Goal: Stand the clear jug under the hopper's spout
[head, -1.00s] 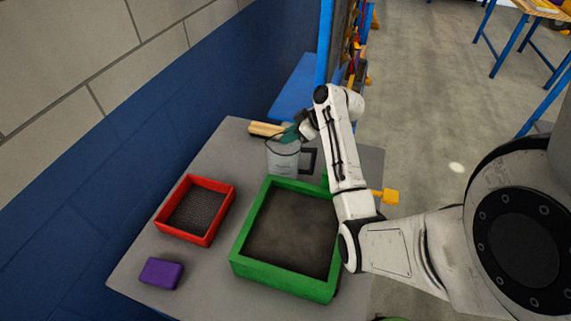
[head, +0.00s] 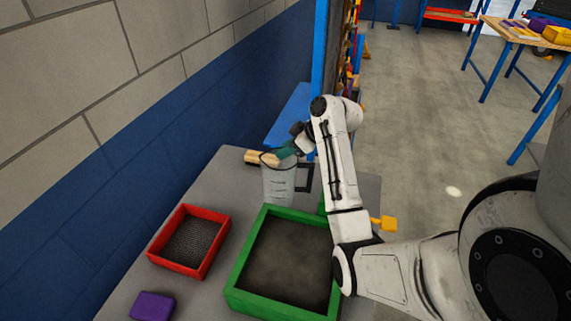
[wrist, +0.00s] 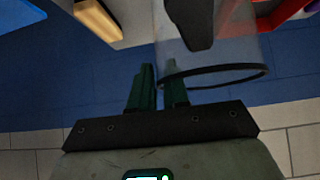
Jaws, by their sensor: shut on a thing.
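The clear jug (head: 278,185) is upright at the far side of the grey table, just behind the green-framed box. It has a dark rim, a black handle on its right and marks on its side. It also shows in the wrist view (wrist: 228,48). My gripper (head: 285,152) is at the jug's rim from above. In the wrist view its green fingers (wrist: 162,85) are at the rim's left edge, shut on the jug's wall. I cannot tell whether the jug's base touches the table. The green-framed box (head: 236,275) looks like the hopper from above; its spout is hidden.
A red-framed mesh tray (head: 193,241) and a purple block (head: 152,306) are on the left of the grey table (head: 215,190). A wooden piece (head: 258,157) lies behind the jug. A yellow knob (head: 384,223) sticks out right of the green box. A blue post stands behind.

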